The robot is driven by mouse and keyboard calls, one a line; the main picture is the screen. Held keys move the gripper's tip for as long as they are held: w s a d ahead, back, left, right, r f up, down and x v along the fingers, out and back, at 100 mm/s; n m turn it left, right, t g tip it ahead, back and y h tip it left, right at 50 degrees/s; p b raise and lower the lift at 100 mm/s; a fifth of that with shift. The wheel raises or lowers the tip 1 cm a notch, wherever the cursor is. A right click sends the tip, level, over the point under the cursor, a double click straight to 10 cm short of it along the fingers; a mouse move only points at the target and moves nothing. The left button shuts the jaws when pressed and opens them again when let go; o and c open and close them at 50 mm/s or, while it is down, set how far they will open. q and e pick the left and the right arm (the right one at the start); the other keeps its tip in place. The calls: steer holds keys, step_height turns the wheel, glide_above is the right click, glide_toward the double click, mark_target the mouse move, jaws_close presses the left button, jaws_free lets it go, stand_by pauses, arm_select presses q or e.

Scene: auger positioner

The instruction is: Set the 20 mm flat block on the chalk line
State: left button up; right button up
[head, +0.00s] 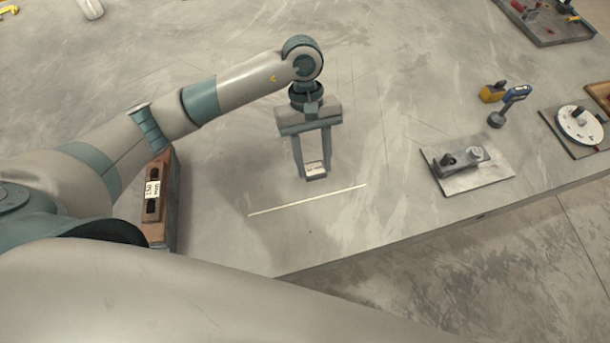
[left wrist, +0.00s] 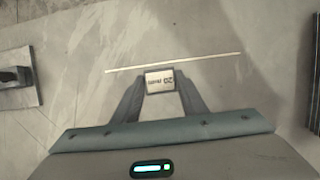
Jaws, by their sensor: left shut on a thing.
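The flat block (head: 315,169) is small and grey with a pale label. In the left wrist view the block (left wrist: 160,81) shows the label "20" with smaller letters. My left gripper (head: 313,174) is shut on the block, with one finger on each side. The white chalk line (head: 307,200) runs slantwise on the table, nearer the table's front edge than the block. In the left wrist view the chalk line (left wrist: 172,63) lies just beyond the block, apart from it. I cannot tell whether the block touches the table. My right gripper is not in view.
A metal plate with a fixture (head: 490,181) lies to the right. A wooden case (head: 168,212) stands at the left under my arm. The table around the line is clear.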

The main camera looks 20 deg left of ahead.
mark_target(305, 189)
arm_select(q)
steer(key=s, duration=0.1)
steer(key=s+a+f+p, duration=0.1)
steer(key=shift+s+a+f, duration=0.1)
steer(key=shift+s+f, duration=0.15)
steer(key=shift+s, duration=0.05)
steer(key=shift+f, duration=0.1)
steer(key=shift+f, duration=0.25)
step_height(305, 189, down, 3)
steer(key=shift+f+p, duration=0.15)
steer(key=shift+p, duration=0.8)
steer(key=shift+f, duration=0.15)
